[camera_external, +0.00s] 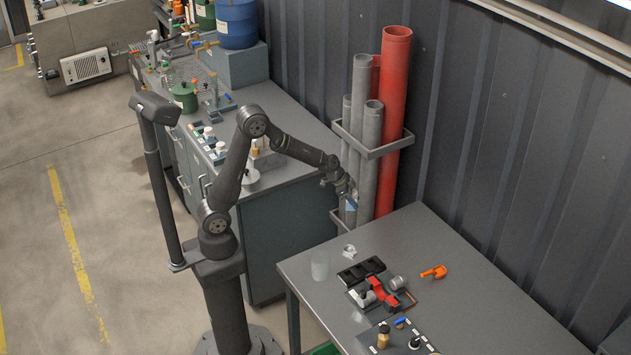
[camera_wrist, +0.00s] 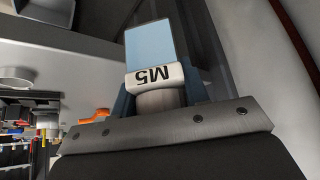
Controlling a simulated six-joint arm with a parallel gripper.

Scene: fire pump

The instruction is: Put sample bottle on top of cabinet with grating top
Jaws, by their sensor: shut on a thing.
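My gripper (camera_external: 346,190) is shut on the sample bottle and holds it in the air, in the gap between the cabinet and the near table. In the wrist view the bottle (camera_wrist: 152,48) has a light-blue body and a white band marked M5, which reads upside down. My gripper's fingers (camera_wrist: 158,98) lie on both sides of its pale neck. In the external view the bottle (camera_external: 351,206) is small and partly hidden. The cabinet (camera_external: 285,235) stands left of my gripper, behind my arm. A grating (camera_external: 190,72) shows on the far part of its top.
Grey pipes and a red pipe (camera_external: 393,110) stand in a wall rack (camera_external: 372,150) close to my gripper. The near table (camera_external: 450,255) bears a clear jar (camera_external: 320,266), black tray (camera_external: 361,271) and orange tool (camera_external: 434,272). A green pot (camera_external: 185,97) and other items crowd the cabinet top.

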